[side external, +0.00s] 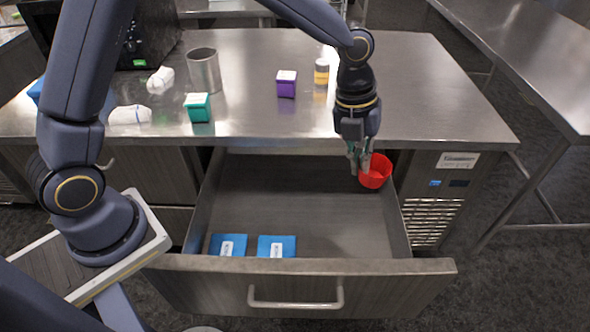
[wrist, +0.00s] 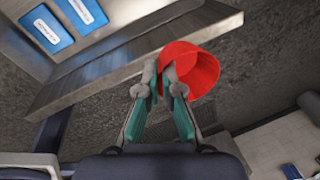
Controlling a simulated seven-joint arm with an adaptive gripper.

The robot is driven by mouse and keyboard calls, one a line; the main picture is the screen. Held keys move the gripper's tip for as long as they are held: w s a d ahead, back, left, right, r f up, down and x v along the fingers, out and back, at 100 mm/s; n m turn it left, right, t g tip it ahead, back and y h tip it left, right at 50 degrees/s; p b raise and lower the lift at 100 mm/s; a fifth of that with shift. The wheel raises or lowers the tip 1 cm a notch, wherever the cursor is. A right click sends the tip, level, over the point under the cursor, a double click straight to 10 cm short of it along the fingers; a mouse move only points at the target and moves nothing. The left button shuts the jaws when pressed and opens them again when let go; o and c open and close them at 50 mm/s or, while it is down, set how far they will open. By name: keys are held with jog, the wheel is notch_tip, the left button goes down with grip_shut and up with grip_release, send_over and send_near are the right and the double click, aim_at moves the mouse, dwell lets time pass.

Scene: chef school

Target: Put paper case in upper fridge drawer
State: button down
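The red paper case (side external: 376,172) is a small round cup. My gripper (side external: 358,160) is shut on its rim and holds it in the air. In the wrist view the case (wrist: 196,72) is tilted at the fingertips (wrist: 163,80), its opening facing away to the right. The upper fridge drawer (side external: 303,266) is pulled out under the counter. In the side view the case overlaps the drawer's back right part.
Two blue packets (side external: 277,247) lie at the drawer's front left; the rest of its floor is clear. The steel counter (side external: 430,95) above holds a metal cup (side external: 204,71), a teal box (side external: 197,107), a purple box (side external: 286,84) and a yellow-labelled jar (side external: 321,72).

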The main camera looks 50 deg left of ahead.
jog(key=s+a+x, duration=0.1)
jog(key=a+x, duration=0.1)
jog(key=x, duration=1.2)
jog(key=s+a+f+x, duration=0.1)
jog(key=a+x, duration=0.2)
jog(key=x, duration=1.2)
jog(key=s+a+x, duration=0.1)
jog(key=a+x, duration=0.2)
jog(key=x, duration=1.2)
jog(key=shift+a+f, duration=0.2)
jog(key=shift+f, duration=0.15)
jog(key=shift+f, duration=0.15)
jog(key=c, duration=1.3)
grip_release()
